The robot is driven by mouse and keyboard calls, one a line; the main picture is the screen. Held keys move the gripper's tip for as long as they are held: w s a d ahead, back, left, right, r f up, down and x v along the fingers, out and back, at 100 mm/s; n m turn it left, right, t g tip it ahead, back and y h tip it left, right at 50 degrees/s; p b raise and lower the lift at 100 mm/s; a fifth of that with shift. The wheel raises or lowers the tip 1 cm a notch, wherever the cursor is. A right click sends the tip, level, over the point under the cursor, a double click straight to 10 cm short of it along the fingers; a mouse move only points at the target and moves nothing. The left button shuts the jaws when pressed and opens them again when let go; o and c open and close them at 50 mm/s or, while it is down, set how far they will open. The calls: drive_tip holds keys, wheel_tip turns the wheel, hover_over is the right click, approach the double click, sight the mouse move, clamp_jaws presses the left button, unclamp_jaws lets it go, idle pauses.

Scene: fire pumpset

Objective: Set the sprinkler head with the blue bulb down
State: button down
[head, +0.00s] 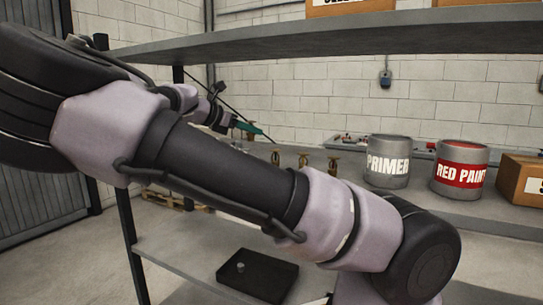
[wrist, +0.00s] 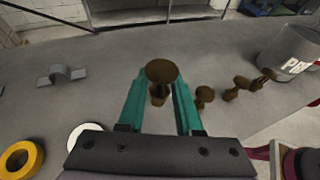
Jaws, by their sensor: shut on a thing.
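My gripper (wrist: 160,85) is shut on a brass sprinkler head (wrist: 161,73) between its teal fingers. The round end of the sprinkler head faces the wrist camera, and its bulb colour does not show. In the head view my gripper (head: 250,128) is small and partly behind my arm, over the left part of the middle shelf. I cannot tell whether the held sprinkler head touches the shelf. Other brass sprinkler heads stand to the right: one (head: 275,158), another (head: 303,160) and a third (head: 333,164). Their bulbs are too small to tell.
The primer can (head: 388,162), red paint can (head: 460,168) and a cardboard box (head: 522,180) stand at the right. The wrist view shows a yellow roll (wrist: 21,159), a white disc (wrist: 84,136) and a grey bracket (wrist: 62,76). An upper shelf (head: 330,35) hangs above.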

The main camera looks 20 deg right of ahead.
wheel_tip(320, 180, down, 8)
drive_tip(key=shift+r, duration=0.25)
drive_tip(key=shift+f, duration=0.1)
drive_tip(key=c, duration=0.6)
unclamp_jaws()
drive_tip(key=v, duration=1.2)
drive_tip(key=shift+a, duration=0.1)
